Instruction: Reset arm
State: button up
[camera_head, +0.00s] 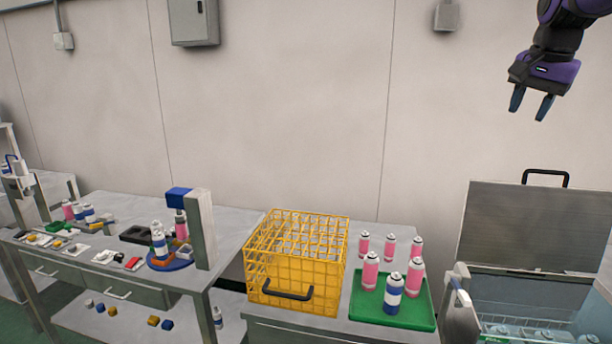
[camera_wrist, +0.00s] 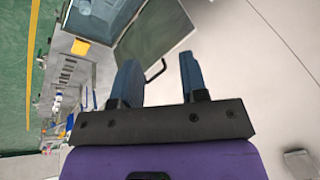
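My gripper (camera_head: 532,107) hangs in the air at the upper right of the head view, in front of the wall and well above the benches. Its two blue fingers point down with a gap between them and nothing in it. The wrist view also shows the gripper (camera_wrist: 157,80) with its fingers apart and empty. The wrist view is turned sideways, with the benches at its left.
A yellow wire basket (camera_head: 297,262) stands on the middle bench beside a green tray (camera_head: 420,314) with pink cans and a blue-white can (camera_head: 393,292). An open-lidded metal chest (camera_head: 535,232) stands at right. The crimping station (camera_head: 200,228) is at left.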

jog(key=s+a+f+n, duration=0.3)
jog(key=s+a+f, duration=0.1)
jog(key=s, duration=0.5)
jog(key=s+a+f+n+t, duration=0.1)
jog(key=s+a+f+n, duration=0.2)
jog(key=s, duration=0.6)
jog(key=s+a+f+n, duration=0.4)
jog(key=s+a+f, duration=0.1)
jog(key=s, duration=0.4)
jog(key=shift+s+a+f+t+y, duration=0.2)
jog(key=shift+a+f+t+y, duration=0.1)
jog(key=shift+o, duration=0.4)
